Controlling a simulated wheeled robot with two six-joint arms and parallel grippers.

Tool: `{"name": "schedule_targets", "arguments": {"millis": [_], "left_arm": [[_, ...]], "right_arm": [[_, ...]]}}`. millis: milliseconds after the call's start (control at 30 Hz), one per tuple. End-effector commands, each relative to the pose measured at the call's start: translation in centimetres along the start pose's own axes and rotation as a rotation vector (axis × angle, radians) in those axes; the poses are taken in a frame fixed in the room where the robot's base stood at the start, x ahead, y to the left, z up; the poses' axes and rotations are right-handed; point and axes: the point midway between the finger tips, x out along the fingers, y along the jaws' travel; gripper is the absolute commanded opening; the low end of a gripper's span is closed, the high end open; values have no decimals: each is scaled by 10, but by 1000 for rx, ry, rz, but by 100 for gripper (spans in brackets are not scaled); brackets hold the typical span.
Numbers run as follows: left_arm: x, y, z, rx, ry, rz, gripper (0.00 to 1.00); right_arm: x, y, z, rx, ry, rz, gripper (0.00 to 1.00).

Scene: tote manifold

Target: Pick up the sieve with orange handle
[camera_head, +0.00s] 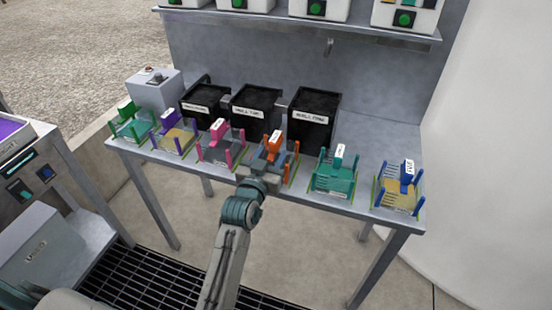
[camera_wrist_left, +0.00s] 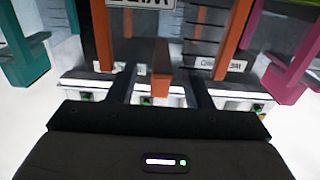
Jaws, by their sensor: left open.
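The sieve with the orange handle (camera_head: 275,139) stands on the grey bench, between a pink-handled and a green-handled sieve. My left gripper (camera_head: 264,168) is at its near side and hides part of it. In the left wrist view the orange handle (camera_wrist_left: 161,72) appears between my two dark fingers (camera_wrist_left: 162,90), with gaps on both sides. The gripper is open and not closed on it. I cannot tell how deep the handle sits between the fingers. My right gripper is not in view.
The pink-handled sieve (camera_head: 220,146) and the green-handled sieve (camera_head: 334,174) stand close on either side. Black labelled bins (camera_head: 314,106) stand behind. A blue-handled sieve (camera_head: 401,188) is at the right end. The bench's front edge runs beneath my arm.

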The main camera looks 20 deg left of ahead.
Motion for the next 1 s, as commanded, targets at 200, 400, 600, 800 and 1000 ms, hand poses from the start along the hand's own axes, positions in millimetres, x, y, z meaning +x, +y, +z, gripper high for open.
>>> {"name": "schedule_targets", "arguments": {"millis": [200,400,600,800,1000], "left_arm": [[33,-1,-4,2,1,0,45],[45,-1,-2,1,-1,0,45],[45,-1,-2,1,0,-1,42],[45,-1,-2,1,0,-1,2],[45,-1,-2,0,1,-1,0]], "right_arm": [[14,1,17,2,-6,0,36],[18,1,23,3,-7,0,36],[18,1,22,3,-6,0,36],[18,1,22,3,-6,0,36],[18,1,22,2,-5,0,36]]}}
